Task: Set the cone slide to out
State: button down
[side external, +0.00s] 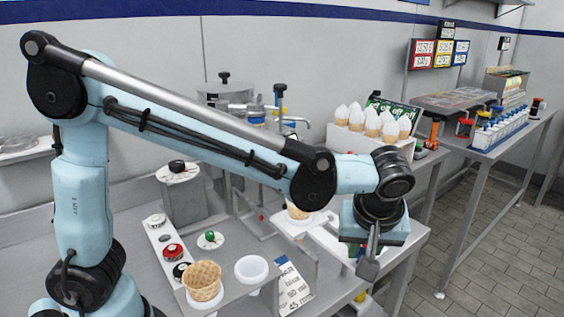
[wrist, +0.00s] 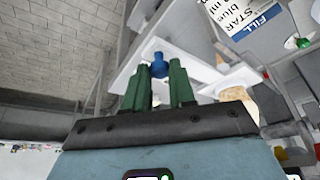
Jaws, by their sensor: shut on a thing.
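My gripper (side external: 368,262) is at the right end of the white cone slide (side external: 322,236), near the right edge of the metal counter. In the wrist view its green fingers (wrist: 158,78) are shut on a small blue knob (wrist: 158,62) at the white slide plate (wrist: 193,57). The knob is hidden in the side view. A cone (side external: 297,211) is at the slide's left part, partly hidden by my arm; it also shows in the wrist view (wrist: 238,94), right of the fingers. The exact slide position is hard to tell.
A waffle cone (side external: 203,281), a white cup (side external: 251,270) and a printed card (side external: 293,287) are at the counter's front. A red button (side external: 172,252) and a green knob (side external: 210,238) lie left. Filled cones (side external: 370,122) stand in a white holder behind my gripper.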

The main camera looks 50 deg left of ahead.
jog(key=shift+d, duration=2.15)
jog(key=c, duration=0.9)
grip_release()
jog(key=shift+c, duration=0.2)
jog(key=v, duration=1.2)
jog(key=s+a+f+m+t+h, duration=0.1)
jog(key=s+a+f+m, duration=0.1)
jog(key=a, duration=0.5)
jog(key=s+a+f+m+t+h, duration=0.1)
jog(key=a+f+m, duration=0.3)
jog(key=a, duration=0.4)
jog(key=s+a+f+m+t+h, duration=0.1)
jog(key=s+a+f+m+t, duration=0.1)
jog(key=a, duration=0.5)
notch_tip(320, 180, down, 3)
jog(key=shift+s+a+r+m, duration=0.2)
jog(key=shift+s+a+m, duration=0.15)
jog(key=shift+s+m, duration=0.2)
